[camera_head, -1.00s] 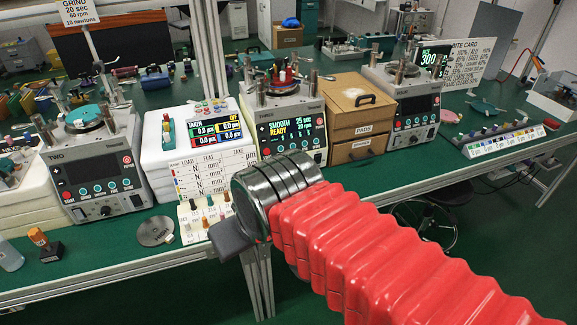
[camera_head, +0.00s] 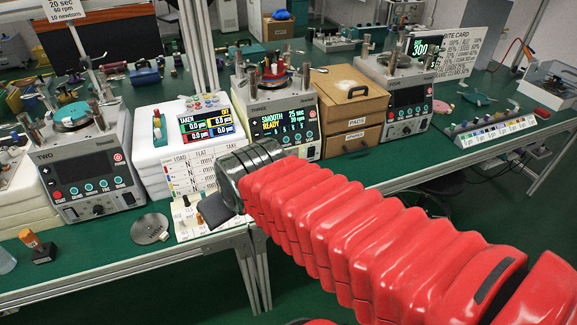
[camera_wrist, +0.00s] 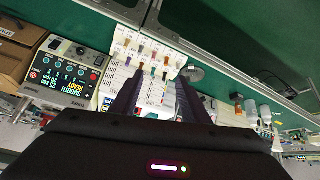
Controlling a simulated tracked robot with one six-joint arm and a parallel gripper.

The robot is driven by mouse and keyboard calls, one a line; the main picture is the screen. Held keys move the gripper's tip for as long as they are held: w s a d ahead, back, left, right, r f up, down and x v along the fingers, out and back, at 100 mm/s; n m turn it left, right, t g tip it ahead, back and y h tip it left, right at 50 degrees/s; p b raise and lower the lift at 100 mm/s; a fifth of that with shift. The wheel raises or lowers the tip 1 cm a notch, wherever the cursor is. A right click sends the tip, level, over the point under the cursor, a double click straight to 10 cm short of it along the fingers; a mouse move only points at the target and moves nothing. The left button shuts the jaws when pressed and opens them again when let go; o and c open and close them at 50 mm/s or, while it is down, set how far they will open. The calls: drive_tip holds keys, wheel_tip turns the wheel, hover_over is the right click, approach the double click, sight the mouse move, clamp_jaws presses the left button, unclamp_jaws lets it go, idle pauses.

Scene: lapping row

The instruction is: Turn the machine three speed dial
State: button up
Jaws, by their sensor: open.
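Machine three (camera_head: 270,112) stands in the middle of the bench, its screen reading SMOOTH and READY. The gripper (camera_head: 216,210) shows partly in the head view.
Machine two (camera_head: 88,170) stands at left and another machine (camera_head: 405,95) at right. A wooden drawer box (camera_head: 350,105) adjoins machine three. A white peg board (camera_head: 190,222) lies under my gripper, beside a metal disc (camera_head: 150,229).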

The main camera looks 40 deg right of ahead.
drive_tip(key=w+d+f+n+t+h, duration=0.1)
drive_tip(key=w+d+f+t, duration=0.1)
drive_tip(key=w+d+f, duration=0.4)
drive_tip(key=w+d+f+n+t+h, duration=0.15)
drive_tip(key=w+d+f, duration=0.25)
drive_tip(key=w+d, duration=0.45)
drive_tip(key=d+f+t+h, duration=0.1)
drive_tip(key=d+f, duration=0.2)
drive_tip(key=d, duration=0.1)
drive_tip(key=d+f+n+h, duration=0.1)
drive_tip(key=d+f, duration=0.3)
drive_tip(key=s+d+f+t+h, duration=0.1)
drive_tip(key=d+f+h, duration=0.1)
drive_tip(key=d+f, duration=0.1)
drive_tip(key=shift+d+f+n+t, duration=0.25)
drive_tip(key=shift+d+f+t, duration=0.1)
drive_tip(key=shift+d, duration=0.1)
drive_tip(key=shift+s+d+f+h, duration=0.2)
drive_tip(key=shift+s+d+h, duration=0.05)
drive_tip(key=shift+s+d, duration=0.1)
drive_tip(key=shift+w, duration=0.1)
